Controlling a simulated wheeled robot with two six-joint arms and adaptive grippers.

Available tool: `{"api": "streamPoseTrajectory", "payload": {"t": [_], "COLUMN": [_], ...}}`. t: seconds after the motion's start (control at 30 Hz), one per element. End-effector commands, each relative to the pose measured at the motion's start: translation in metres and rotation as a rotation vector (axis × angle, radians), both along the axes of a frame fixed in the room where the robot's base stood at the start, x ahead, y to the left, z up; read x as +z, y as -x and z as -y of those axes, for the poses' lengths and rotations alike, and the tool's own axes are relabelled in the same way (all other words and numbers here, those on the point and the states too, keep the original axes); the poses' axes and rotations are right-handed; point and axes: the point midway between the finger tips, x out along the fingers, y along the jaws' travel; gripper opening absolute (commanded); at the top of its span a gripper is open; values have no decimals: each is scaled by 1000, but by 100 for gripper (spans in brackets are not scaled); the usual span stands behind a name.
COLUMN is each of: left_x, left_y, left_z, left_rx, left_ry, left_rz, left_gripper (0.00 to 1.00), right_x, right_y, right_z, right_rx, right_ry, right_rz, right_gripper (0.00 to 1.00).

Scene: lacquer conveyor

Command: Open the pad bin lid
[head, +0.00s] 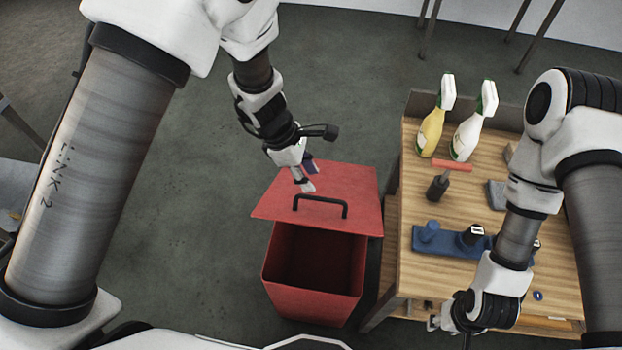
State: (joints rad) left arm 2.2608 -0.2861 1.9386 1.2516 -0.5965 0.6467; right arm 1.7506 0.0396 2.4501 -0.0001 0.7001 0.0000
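The red pad bin (312,305) stands on the floor left of the wooden table, and its dark inside shows through the front of its mouth. Its red lid (355,188) is raised at the front and tilts over the rear of the bin. A black bar handle (320,201) sits near the lid's front edge. My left gripper (309,177) is over the lid's far left part, behind the handle; its fingertips look apart and are not around the handle. My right gripper (450,332) is low by the table's front edge, with fingertips apart and partly cut off by the frame.
The wooden table (470,180) carries a yellow spray bottle (430,132), a white spray bottle (466,135), a dark tool with a red bar (438,185) and a blue holder (455,243). Grey floor is clear left of the bin.

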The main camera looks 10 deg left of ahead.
Motion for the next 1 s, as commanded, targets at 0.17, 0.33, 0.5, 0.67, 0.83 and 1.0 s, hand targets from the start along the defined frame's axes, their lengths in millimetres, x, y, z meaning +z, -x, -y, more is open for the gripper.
{"api": "streamPoseTrajectory", "payload": {"t": [0.17,0.33,0.5,0.67,0.83,1.0], "left_x": [-27,-56,-69,-70,-70,-70], "left_y": [1,1,0,0,0,0], "left_z": [11,23,29,29,29,29], "left_rx": [-2,-2,-2,-1,-1,-1], "left_ry": [-1,0,1,1,1,1], "left_rz": [-5,-3,0,0,-1,0], "left_gripper": [37,37,37,37,0,0], "right_x": [4,11,12,12,12,12], "right_y": [1,0,0,0,0,0], "right_z": [0,0,0,0,0,0], "right_rx": [-1,0,0,0,-1,0], "right_ry": [0,0,0,0,0,0], "right_rz": [-1,-1,0,-1,-1,-1], "right_gripper": [40,40,40,40,40,40]}}
